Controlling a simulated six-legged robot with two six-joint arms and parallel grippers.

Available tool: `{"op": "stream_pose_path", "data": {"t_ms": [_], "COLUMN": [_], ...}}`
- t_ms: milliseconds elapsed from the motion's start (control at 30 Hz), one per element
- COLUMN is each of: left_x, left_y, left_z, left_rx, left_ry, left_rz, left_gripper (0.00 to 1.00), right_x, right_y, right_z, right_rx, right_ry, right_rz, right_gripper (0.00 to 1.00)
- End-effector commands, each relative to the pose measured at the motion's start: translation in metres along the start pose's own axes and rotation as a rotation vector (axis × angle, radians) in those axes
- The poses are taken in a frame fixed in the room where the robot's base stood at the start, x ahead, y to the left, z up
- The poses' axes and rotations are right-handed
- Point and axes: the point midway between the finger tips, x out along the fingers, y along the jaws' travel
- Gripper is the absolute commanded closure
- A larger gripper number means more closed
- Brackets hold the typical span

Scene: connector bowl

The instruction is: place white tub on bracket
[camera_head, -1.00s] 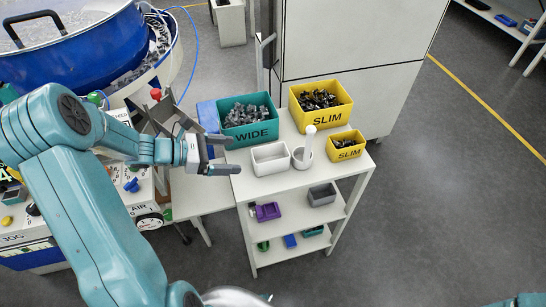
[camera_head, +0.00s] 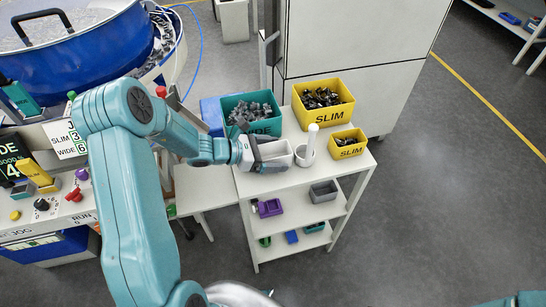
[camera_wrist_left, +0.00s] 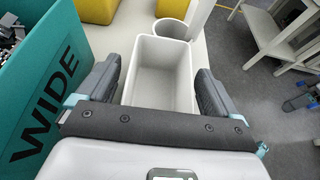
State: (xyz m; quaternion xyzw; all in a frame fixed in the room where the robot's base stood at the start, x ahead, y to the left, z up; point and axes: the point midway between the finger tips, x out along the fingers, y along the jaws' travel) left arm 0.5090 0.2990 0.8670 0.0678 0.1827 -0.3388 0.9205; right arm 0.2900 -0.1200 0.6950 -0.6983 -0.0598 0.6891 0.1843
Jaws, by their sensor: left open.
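The white tub (camera_head: 274,149) is a small rectangular open box on the white shelf unit's top. My left gripper (camera_head: 266,156) is at the tub, open. In the left wrist view the empty tub (camera_wrist_left: 164,76) lies between the two spread fingers of the left gripper (camera_wrist_left: 157,70), one on each side. Small gaps seem to show between fingers and walls; contact is unclear. I cannot pick out the bracket for certain. My right gripper is out of view.
A teal WIDE bin (camera_head: 251,112) stands close behind the tub. A white round cup (camera_head: 304,155) with an upright white rod is just right of it. Yellow SLIM bins (camera_head: 324,118) (camera_head: 347,144) stand further right. The blue bowl machine (camera_head: 85,45) is at the upper left.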

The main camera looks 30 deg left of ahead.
Motion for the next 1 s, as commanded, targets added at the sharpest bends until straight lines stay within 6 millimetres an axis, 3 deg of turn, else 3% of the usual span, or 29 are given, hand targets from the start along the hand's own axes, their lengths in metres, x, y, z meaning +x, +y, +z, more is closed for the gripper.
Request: {"op": "stream_pose_path", "data": {"t_ms": [67,233,267,333,367,667,867,1000], "left_x": [0.000,0.000,0.000,-0.001,-0.001,-0.004,-0.017,-0.034], "left_y": [0.000,0.000,0.000,0.000,0.000,0.000,0.000,0.001], "left_z": [0.000,0.000,0.000,0.000,0.000,0.008,0.039,0.080], "left_rx": [0.000,0.000,0.000,0.000,0.000,0.003,0.007,0.009], "left_ry": [0.000,0.000,0.000,-0.001,-0.001,-0.001,-0.002,-0.004], "left_rz": [0.000,0.000,0.000,0.000,0.000,0.000,0.001,0.003], "left_gripper": [0.06,0.58,0.64,0.64,0.69,0.69,0.69,0.69], "right_x": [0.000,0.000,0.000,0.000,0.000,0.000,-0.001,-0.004], "right_y": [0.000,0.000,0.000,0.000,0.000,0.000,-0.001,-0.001], "right_z": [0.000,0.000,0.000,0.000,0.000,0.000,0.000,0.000], "right_rx": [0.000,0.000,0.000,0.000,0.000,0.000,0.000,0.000], "right_ry": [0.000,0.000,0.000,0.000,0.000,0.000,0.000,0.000], "right_rz": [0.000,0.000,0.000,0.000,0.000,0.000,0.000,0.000], "right_gripper": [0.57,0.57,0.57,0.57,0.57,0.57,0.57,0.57]}}
